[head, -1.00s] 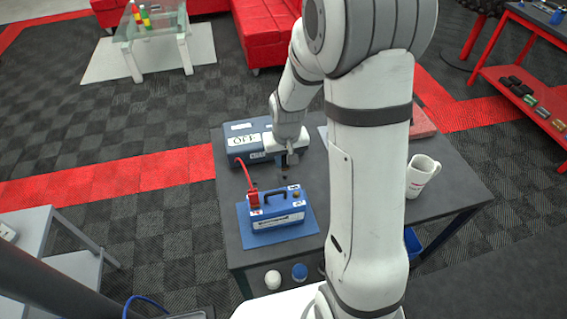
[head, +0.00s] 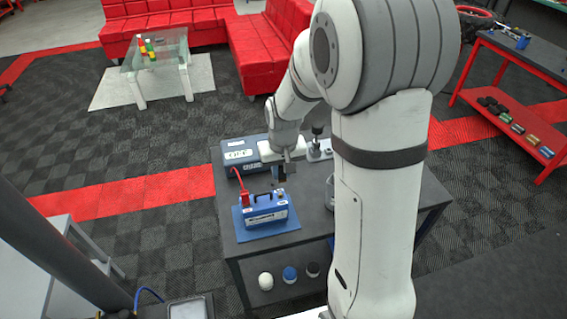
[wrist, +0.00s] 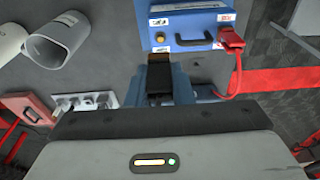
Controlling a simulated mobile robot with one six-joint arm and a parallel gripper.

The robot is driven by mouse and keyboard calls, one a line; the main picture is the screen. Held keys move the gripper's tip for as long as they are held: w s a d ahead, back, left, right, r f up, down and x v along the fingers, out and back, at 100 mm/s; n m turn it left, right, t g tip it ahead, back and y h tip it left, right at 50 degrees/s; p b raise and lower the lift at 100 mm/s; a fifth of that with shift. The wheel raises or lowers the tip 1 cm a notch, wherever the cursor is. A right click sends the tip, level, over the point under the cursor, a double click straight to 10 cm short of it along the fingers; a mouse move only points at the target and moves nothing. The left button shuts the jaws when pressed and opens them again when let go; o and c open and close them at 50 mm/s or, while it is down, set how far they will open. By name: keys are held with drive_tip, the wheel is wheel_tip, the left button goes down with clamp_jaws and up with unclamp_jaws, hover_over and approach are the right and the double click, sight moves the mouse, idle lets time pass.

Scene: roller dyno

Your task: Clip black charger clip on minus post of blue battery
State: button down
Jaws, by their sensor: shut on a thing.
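The blue battery (head: 265,214) stands upright on a blue mat (head: 287,238) on the dark table. The red clip (head: 244,197) sits on its left post in the head view; it also shows in the wrist view (wrist: 231,42). The brass minus post (wrist: 160,37) is bare, at the other end of the battery. My gripper (wrist: 160,90) is shut on the black charger clip (wrist: 160,72). The clip's jaw end points at the minus post, with a small gap in the wrist view. I cannot tell its exact height over the post.
The blue-grey charger (head: 238,152), labelled OFF, stands behind the battery.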

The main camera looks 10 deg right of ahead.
sight(280, 195)
drive_tip(key=f, duration=0.1)
drive_tip(key=w+f+b, duration=0.1)
drive_tip(key=f, duration=0.1)
drive_tip(key=shift+w+a, duration=0.2)
drive_tip(key=shift+d+f+b, duration=0.1)
drive_tip(key=shift+f+b, duration=1.7)
drive_tip(key=shift+f, duration=0.4)
drive_tip(key=shift+s, duration=0.1)
drive_tip(key=shift+f+b, duration=0.75)
drive_tip(key=shift+b, duration=0.25)
idle(0.5)
drive_tip(key=c, duration=1.2)
unclamp_jaws()
